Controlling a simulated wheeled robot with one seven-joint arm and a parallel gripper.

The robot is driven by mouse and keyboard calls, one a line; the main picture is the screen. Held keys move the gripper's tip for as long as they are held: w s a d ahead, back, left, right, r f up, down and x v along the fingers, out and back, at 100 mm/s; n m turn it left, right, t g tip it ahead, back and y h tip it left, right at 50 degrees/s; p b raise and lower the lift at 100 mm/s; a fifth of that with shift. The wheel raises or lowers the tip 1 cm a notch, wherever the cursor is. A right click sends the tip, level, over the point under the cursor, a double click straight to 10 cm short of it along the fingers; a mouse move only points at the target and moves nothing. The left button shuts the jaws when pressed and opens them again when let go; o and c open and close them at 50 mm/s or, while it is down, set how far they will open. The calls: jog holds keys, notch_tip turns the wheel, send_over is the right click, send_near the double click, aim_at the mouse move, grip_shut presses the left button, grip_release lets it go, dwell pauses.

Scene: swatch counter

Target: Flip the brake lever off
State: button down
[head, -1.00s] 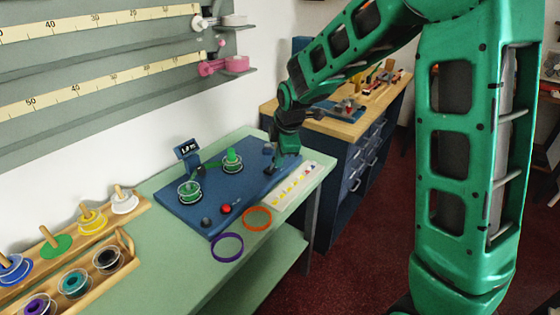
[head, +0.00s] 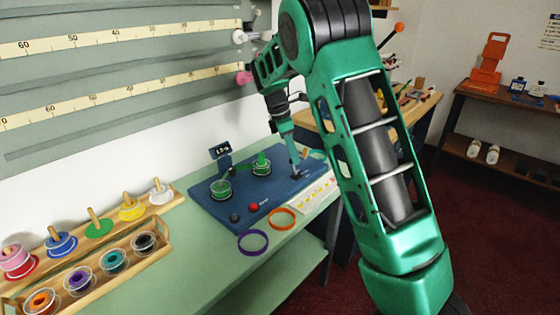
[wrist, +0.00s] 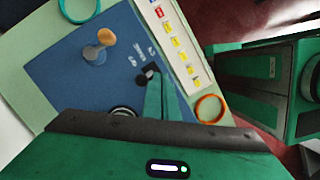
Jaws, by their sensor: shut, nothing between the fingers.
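The blue board (head: 225,202) lies on the green counter. In the wrist view, white lettering marks the brake spot on the board (wrist: 75,75). The small dark brake lever (wrist: 143,79) shows there beside my fingertips, partly hidden by them. Which way it is thrown I cannot tell. My gripper (head: 296,174) points down at the board's right part, fingers shut and empty. In the wrist view the closed green fingers (wrist: 155,80) end right at the lever; whether they touch it I cannot tell.
A peach-topped knob (wrist: 105,37) stands near the fingers. Two green spools (head: 221,190), a red button (head: 253,207) and a small display (head: 220,151) are on the board. Orange (head: 281,218) and purple (head: 252,243) rings lie in front. A spool rack (head: 175,201) stands left.

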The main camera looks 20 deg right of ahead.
jog(key=shift+r, duration=0.25)
jog(key=shift+r, duration=0.65)
jog(key=s+a+v, duration=0.1)
jog(key=v, duration=1)
jog(key=shift+s+r, duration=0.2)
jog(key=shift+s, duration=0.05)
dwell(0.3)
